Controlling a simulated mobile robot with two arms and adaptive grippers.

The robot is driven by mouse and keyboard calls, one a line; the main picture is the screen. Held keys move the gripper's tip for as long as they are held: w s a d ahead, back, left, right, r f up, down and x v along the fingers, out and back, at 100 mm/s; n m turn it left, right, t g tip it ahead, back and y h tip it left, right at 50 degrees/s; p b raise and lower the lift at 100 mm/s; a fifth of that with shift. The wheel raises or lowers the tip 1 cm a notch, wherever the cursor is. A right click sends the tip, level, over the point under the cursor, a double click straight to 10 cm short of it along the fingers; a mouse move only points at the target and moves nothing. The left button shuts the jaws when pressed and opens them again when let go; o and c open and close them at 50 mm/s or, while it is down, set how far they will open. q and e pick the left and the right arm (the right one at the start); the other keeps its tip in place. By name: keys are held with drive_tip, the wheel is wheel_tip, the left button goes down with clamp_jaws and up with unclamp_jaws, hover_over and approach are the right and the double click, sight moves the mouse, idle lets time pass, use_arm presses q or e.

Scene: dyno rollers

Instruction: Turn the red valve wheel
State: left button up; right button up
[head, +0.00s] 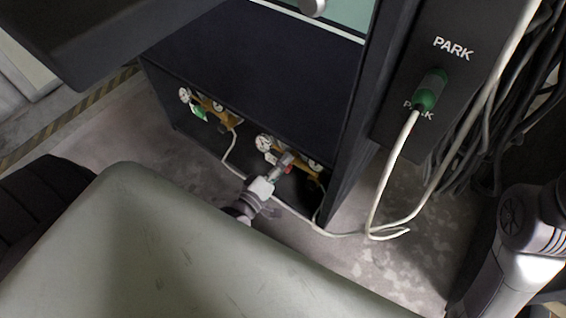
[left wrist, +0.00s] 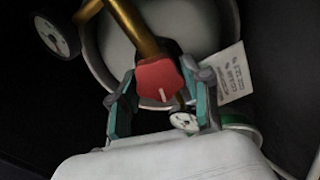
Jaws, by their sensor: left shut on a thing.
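The red valve wheel (left wrist: 157,80) sits on a brass fitting in the left wrist view, with a white mark on its face. In the head view only a small red patch of the wheel (head: 270,158) shows beside my gripper. My left gripper (left wrist: 162,92) has one finger on each side of the wheel and is shut on it. In the head view my left gripper (head: 284,161) reaches into the low opening of the dark cabinet, at the right-hand gauges. My right gripper is out of view.
The dark cabinet (head: 260,75) has gauges (head: 263,142) on brass fittings inside, with a second set (head: 186,95) to the left. A pale hose (head: 385,185) runs along the floor from the green plug (head: 431,88). Black cables (head: 510,100) hang at right.

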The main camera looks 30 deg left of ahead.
use_arm(q)
drive_tip(key=shift+w+a+n, duration=0.1)
drive_tip(key=shift+n, duration=0.2)
drive_tip(key=o, duration=1.2)
drive_tip(key=shift+c, duration=0.2)
drive_tip(key=s+a, duration=0.1)
drive_tip(key=s, duration=0.6)
drive_tip(key=shift+s, duration=0.2)
